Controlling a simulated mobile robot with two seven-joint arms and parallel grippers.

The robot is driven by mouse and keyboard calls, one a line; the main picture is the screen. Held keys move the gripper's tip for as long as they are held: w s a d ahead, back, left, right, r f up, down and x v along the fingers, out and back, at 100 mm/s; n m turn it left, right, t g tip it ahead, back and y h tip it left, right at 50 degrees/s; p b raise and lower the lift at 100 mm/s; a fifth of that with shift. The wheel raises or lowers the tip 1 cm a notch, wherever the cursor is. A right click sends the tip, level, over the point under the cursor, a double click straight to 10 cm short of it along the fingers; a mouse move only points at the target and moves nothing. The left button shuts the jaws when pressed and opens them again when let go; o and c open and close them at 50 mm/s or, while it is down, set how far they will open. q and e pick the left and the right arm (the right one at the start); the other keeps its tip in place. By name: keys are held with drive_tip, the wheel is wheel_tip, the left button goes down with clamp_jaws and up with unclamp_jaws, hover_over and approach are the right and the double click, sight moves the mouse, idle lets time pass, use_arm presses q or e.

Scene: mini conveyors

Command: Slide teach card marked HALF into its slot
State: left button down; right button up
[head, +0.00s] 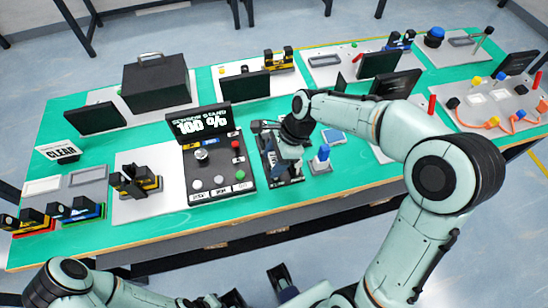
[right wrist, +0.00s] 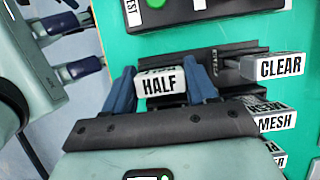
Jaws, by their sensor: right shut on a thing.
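The white card marked HALF (right wrist: 160,86) sits between the blue fingers of my right gripper (right wrist: 161,90) in the right wrist view. The gripper is shut on it. Just beyond is a dark rack (right wrist: 235,50), partly hidden by the card and gripper. A CLEAR card (right wrist: 280,67) and a MESH card (right wrist: 277,121) stand to the right of HALF. In the head view my right gripper (head: 287,160) is over the dark rack at the table's middle, and the held card cannot be made out.
A black control panel (head: 218,184) with knob, buttons and a "100 %" screen (head: 200,122) stands left of the rack. A blue-topped post (head: 322,156) stands close to its right. Another CLEAR sign (head: 58,152) is at the far left. Green tabletop (head: 262,208) is free in front.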

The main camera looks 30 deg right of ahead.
drive_tip(key=o, duration=1.2)
drive_tip(key=p+v, duration=0.2)
drive_tip(key=v, duration=1.1)
drive_tip(key=shift+d+r, duration=0.15)
drive_tip(key=shift+s, duration=0.1)
